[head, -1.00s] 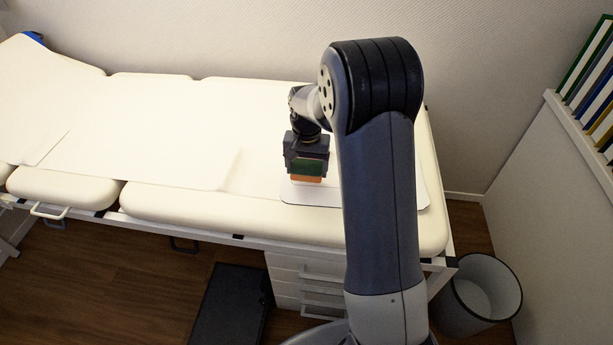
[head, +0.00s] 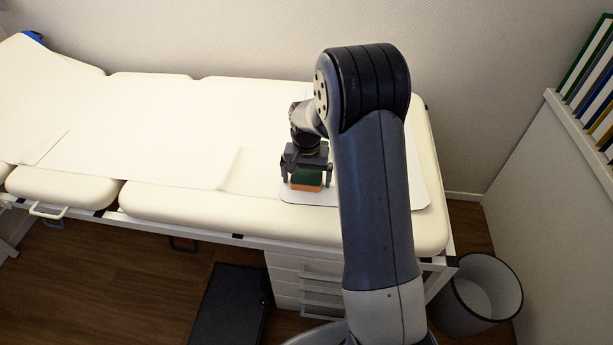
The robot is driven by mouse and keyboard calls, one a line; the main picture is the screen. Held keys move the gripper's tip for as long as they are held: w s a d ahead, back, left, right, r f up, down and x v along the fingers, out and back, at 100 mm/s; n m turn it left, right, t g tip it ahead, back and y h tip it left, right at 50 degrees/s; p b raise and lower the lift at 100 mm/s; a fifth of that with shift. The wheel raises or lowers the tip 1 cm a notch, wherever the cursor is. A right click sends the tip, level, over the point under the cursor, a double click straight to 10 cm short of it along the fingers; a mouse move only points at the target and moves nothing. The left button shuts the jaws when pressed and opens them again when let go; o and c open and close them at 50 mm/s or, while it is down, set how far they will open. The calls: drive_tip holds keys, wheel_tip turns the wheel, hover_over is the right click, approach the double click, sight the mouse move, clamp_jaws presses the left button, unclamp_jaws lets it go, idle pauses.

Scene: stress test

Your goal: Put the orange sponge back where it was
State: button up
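The orange sponge (head: 305,187) has a green top and lies on a white mat (head: 387,190) at the right part of the padded couch. It looks flat on the mat. My gripper (head: 306,177) is above and around it, pointing down. Its two fingers are spread, one on each side of the sponge, with a small gap visible at the left. The back of the sponge is partly hidden under the gripper, and my arm covers the middle of the mat.
The cream couch (head: 225,208) stretches left, with a paper sheet (head: 150,150) over it. The couch surface left of the mat is clear. A wall stands behind. A bin (head: 478,295) stands on the floor at the right, near a shelf of binders (head: 590,75).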

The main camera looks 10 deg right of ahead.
sight(307, 176)
drive_tip(key=shift+r, duration=0.1)
wheel_tip(307, 176, up, 12)
drive_tip(key=p, duration=0.1)
idle(0.5)
wheel_tip(307, 176, down, 12)
drive_tip(key=shift+f+b, duration=0.1)
drive_tip(key=shift+b, duration=0.4)
wheel_tip(307, 176, up, 2)
drive_tip(key=shift+r, duration=0.9)
